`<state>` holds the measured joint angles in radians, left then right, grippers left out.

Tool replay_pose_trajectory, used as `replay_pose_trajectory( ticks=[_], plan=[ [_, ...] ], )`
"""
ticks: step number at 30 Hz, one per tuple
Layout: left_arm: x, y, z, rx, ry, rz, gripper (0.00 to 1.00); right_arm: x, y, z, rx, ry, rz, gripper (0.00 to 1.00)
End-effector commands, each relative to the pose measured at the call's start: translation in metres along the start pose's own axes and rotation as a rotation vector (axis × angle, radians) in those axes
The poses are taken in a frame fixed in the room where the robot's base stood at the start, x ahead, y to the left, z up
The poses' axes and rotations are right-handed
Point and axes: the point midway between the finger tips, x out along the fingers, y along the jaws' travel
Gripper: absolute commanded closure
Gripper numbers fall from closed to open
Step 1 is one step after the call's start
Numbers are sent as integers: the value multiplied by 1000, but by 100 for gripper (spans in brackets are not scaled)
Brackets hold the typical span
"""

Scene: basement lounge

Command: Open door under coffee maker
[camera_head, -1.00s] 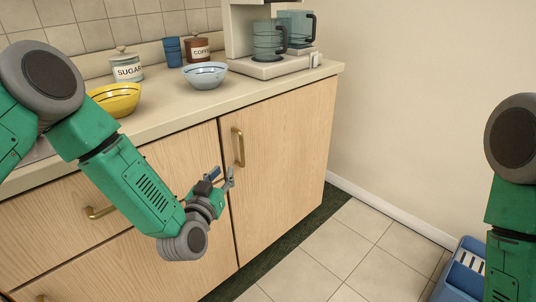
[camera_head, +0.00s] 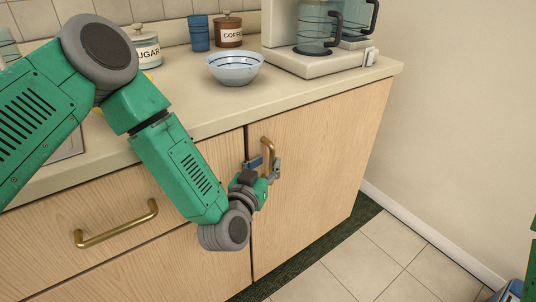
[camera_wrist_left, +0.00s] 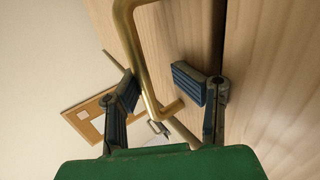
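The coffee maker (camera_head: 315,50) stands on the counter at the upper right in the head view. Below it is a light wood door (camera_head: 318,165), closed, with a vertical brass handle (camera_head: 267,150) near its left edge. My left gripper (camera_head: 264,166) is at the lower part of this handle. In the left wrist view the brass handle (camera_wrist_left: 137,55) passes between the two blue-padded fingers (camera_wrist_left: 160,95), which are apart, with visible gaps around the bar. My right gripper is out of view.
A drawer front with a brass handle (camera_head: 117,225) is left of the door. The tiled floor (camera_head: 365,265) at the right is mostly clear.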

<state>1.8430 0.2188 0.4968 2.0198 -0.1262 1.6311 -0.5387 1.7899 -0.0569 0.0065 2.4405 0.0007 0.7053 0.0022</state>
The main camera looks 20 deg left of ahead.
Motion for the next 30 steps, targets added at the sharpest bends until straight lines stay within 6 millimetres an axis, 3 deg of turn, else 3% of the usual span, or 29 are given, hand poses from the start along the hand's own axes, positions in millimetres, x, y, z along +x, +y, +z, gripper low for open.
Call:
replay_pose_trajectory(
  ticks=[6, 8, 9, 13, 15, 30],
  plan=[
    [3, -3, -2, 8, 7, -17, 80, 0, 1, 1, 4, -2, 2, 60],
    [2, -5, -2, 4, 7, -15, 99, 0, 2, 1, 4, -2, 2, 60],
    [2, -6, -2, 2, 7, -14, 100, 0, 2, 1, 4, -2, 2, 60],
    [2, -10, 0, -4, 6, -14, 100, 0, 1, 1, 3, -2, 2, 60],
    [1, -11, 0, -5, 5, -14, 80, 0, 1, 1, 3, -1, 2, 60],
    [2, -4, -1, 3, 6, -11, 80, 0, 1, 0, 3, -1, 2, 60]
  ],
)
